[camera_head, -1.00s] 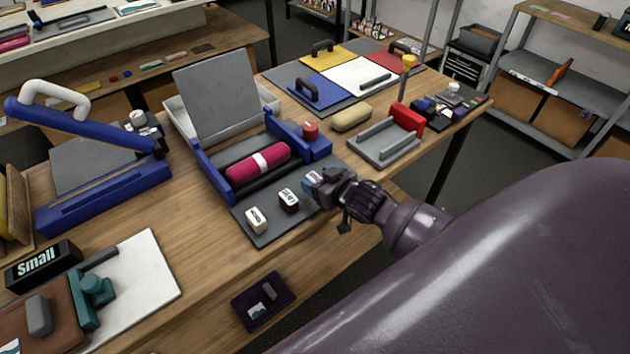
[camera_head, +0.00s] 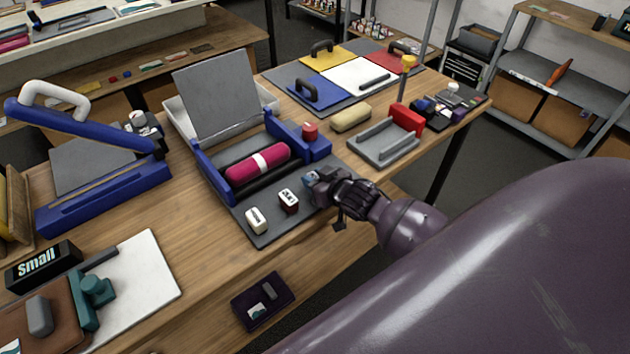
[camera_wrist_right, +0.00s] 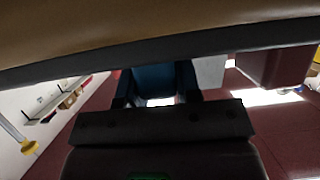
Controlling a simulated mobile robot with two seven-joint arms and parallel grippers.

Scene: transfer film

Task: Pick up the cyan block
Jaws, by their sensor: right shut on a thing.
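The cyan block (camera_head: 309,177) is between the fingers of my right gripper (camera_head: 313,181), at the right end of the dark grey mat (camera_head: 262,238). Most of it is hidden by the fingers in the head view. In the right wrist view a dark teal-blue face of the block (camera_wrist_right: 153,80) shows between the fingers. My right gripper is shut on it. I cannot tell how far the block is off the mat. My left gripper is in neither view.
Behind is a blue press (camera_head: 215,182) with a magenta roll (camera_head: 247,165). A grey fixture (camera_head: 380,154) stands at right.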

